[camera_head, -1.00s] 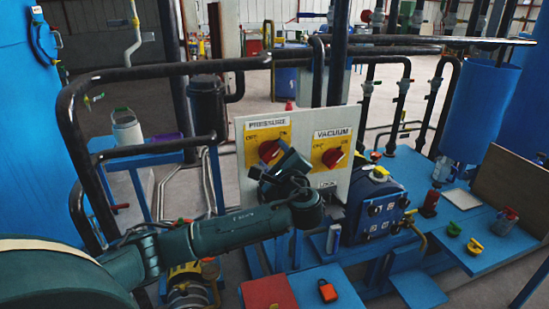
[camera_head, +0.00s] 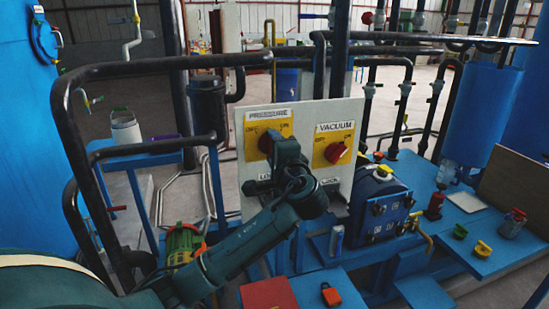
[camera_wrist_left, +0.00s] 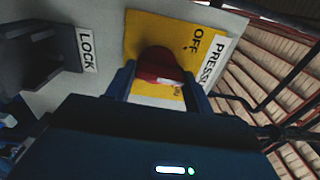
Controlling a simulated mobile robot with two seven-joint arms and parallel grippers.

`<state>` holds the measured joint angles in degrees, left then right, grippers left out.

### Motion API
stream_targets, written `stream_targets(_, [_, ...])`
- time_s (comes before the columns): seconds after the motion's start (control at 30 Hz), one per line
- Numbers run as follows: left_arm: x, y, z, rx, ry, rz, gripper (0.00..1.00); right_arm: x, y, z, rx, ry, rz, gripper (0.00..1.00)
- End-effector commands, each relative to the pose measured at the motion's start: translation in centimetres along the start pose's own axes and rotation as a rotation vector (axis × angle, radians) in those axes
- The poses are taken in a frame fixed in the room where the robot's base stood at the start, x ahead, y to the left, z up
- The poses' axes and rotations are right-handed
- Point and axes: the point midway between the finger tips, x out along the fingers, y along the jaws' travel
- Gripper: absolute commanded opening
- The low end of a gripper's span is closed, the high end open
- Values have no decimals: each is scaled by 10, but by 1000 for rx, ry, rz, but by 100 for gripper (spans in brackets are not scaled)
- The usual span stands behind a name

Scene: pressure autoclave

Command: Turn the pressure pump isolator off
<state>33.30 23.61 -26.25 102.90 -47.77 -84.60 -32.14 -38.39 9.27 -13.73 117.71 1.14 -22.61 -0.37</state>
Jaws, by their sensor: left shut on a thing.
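The pressure isolator is a red rotary knob (camera_head: 265,143) on a yellow plate (camera_head: 257,129) marked OFF and ON, under the label PRESSURE, on the left of a pale upright panel (camera_head: 330,110). My left gripper (camera_head: 274,147) is at this knob and covers much of it in the head view. In the left wrist view, the red knob (camera_wrist_left: 158,64) sits between the two fingers of my left gripper (camera_wrist_left: 160,85), which is shut on it. The word OFF shows above the knob. The exact knob angle is hard to tell. My right gripper is not in view.
A second red knob (camera_head: 336,152), labelled VACUUM, is close by on the right of the panel. A black pipe rail (camera_head: 150,68) runs left of and above my arm. A blue bench (camera_head: 480,225) with small items stands at the right.

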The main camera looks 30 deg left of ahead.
Motion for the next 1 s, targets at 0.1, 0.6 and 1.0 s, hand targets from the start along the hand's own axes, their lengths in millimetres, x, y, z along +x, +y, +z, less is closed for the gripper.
stream_targets(0.1, [-1, 6, 0, -115, 1, 4, 30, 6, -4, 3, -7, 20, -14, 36])
stream_targets(0.6, [-1, 6, 1, -568, 1, 4, 30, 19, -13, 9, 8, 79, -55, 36])
stream_targets(1.0, [-1, 5, 2, -781, 1, 3, 30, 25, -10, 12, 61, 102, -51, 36])
